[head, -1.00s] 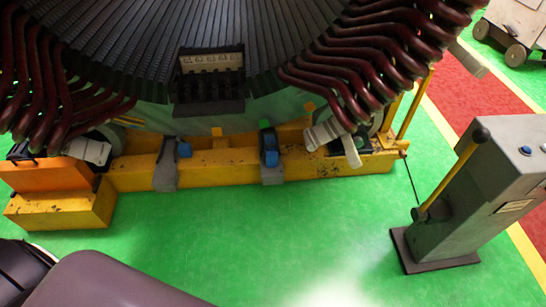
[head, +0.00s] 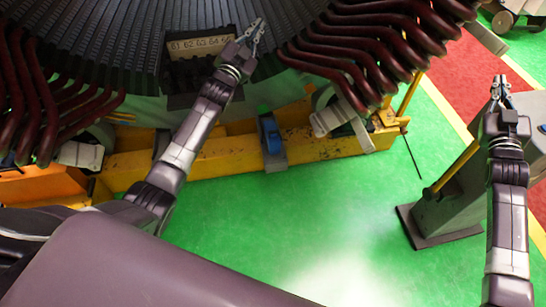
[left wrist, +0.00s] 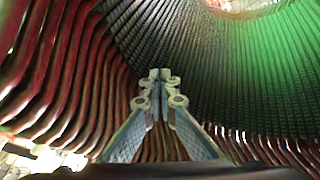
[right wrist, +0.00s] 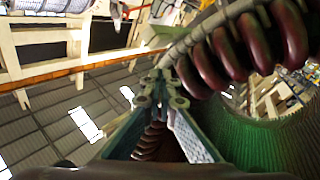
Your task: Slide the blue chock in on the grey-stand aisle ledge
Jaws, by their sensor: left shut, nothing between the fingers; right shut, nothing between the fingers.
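A blue block (head: 270,133), which looks like a chock, sits in a grey bracket (head: 274,161) on the yellow base beam. I cannot make out the ledge.
Dark red coil ends (head: 375,50) hang on both sides of the bore. A numbered block (head: 190,45) is partly behind my left arm. The yellow beam (head: 330,145) runs below the stator. Green floor (head: 290,230) is clear in front. A cart (head: 515,12) stands at the upper right.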

